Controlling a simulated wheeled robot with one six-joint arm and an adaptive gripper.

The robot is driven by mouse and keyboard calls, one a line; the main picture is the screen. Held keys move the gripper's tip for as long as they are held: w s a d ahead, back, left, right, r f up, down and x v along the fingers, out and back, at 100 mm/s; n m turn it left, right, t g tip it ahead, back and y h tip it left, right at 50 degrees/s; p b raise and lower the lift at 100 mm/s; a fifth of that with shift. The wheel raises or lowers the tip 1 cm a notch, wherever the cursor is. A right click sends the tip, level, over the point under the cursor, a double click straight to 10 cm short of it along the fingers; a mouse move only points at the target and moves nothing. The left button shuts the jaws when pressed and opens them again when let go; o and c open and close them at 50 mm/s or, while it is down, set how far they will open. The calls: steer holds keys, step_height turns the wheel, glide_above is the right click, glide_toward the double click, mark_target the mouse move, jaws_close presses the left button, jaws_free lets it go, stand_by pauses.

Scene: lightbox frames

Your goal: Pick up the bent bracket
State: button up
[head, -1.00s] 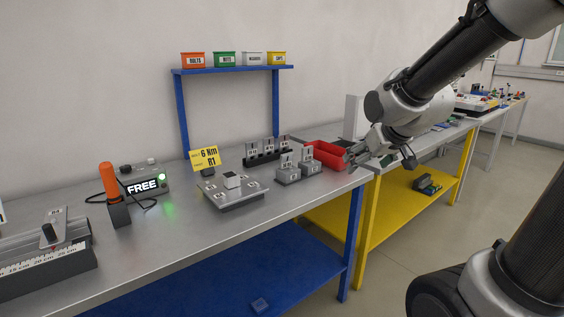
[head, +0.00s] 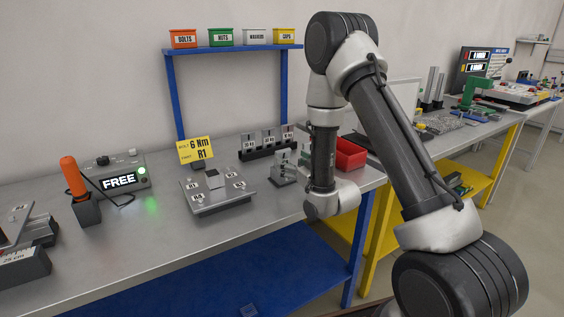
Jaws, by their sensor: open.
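I cannot pick out a bent bracket for certain. A grey metal piece with an upright labelled plate (head: 282,163) stands on the bench, just left of my forearm; whether it is the bracket, I cannot tell. My arm reaches up and folds down in front of the bench's right end, and its wrist hangs near the front edge. My gripper does not show; it seems hidden behind the wrist and forearm. The arm also hides part of the bench around the red bin (head: 350,155).
A grey fixture plate (head: 218,203) with a small block sits mid-bench. Behind it are a yellow "6 Nm R1" card (head: 196,150) and a dark rack of labelled plates (head: 267,150). The "FREE" box (head: 122,181) and an orange-handled tool (head: 73,175) stand left. Bare bench lies between.

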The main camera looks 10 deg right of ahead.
mark_target(284, 155)
steer(key=x, duration=0.6)
steer(key=shift+w+r, duration=0.15)
steer(key=shift+w, duration=0.15)
steer(key=c, duration=1.2)
